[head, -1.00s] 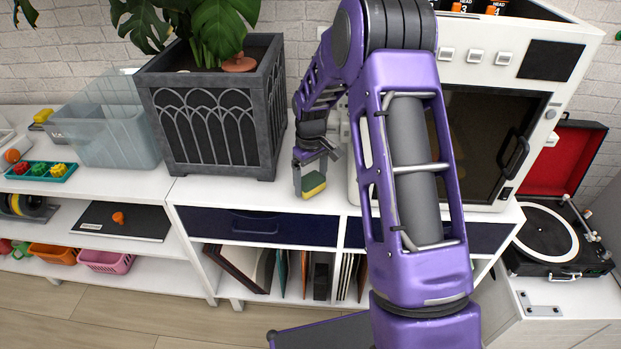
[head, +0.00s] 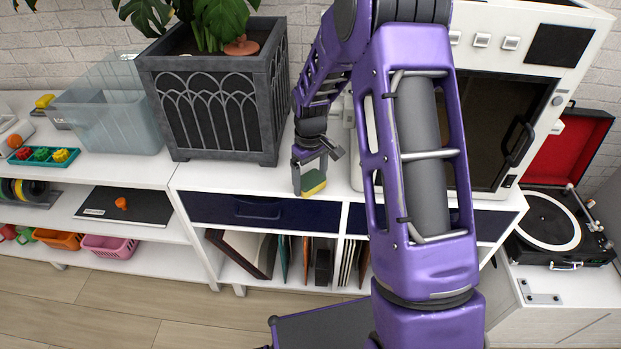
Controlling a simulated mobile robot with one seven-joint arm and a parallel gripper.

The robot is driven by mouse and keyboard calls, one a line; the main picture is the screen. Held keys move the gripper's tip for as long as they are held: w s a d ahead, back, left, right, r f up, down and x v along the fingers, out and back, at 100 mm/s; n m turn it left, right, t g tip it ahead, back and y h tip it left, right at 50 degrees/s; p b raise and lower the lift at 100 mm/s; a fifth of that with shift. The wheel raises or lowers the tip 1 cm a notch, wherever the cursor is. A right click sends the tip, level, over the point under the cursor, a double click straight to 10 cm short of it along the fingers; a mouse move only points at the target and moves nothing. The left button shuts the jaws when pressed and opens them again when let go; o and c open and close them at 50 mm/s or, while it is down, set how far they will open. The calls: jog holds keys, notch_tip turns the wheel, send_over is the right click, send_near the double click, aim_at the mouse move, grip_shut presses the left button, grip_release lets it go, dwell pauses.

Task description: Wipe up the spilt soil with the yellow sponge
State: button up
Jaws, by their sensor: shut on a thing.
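The yellow sponge (head: 314,183), with a green side, is in my gripper (head: 310,178). My gripper is shut on it and points down, with the sponge at or just above the white cabinet top (head: 235,181) near its front edge. I cannot tell whether the sponge touches the top. No spilt soil shows clearly on the visible part of the cabinet top. My arm hides part of the surface to the right of the gripper.
A grey planter (head: 215,110) with a leafy plant stands left of my gripper. A white machine (head: 470,120) with a dark door stands to the right, partly behind my arm. A clear bin (head: 110,115) is further left, and a record player (head: 550,225) is far right.

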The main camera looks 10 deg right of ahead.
aim_at(310, 179)
jog(key=shift+r+p, duration=1.9)
jog(key=shift+r, duration=1.05)
jog(key=shift+r+p, duration=1)
jog(key=shift+r, duration=0.5)
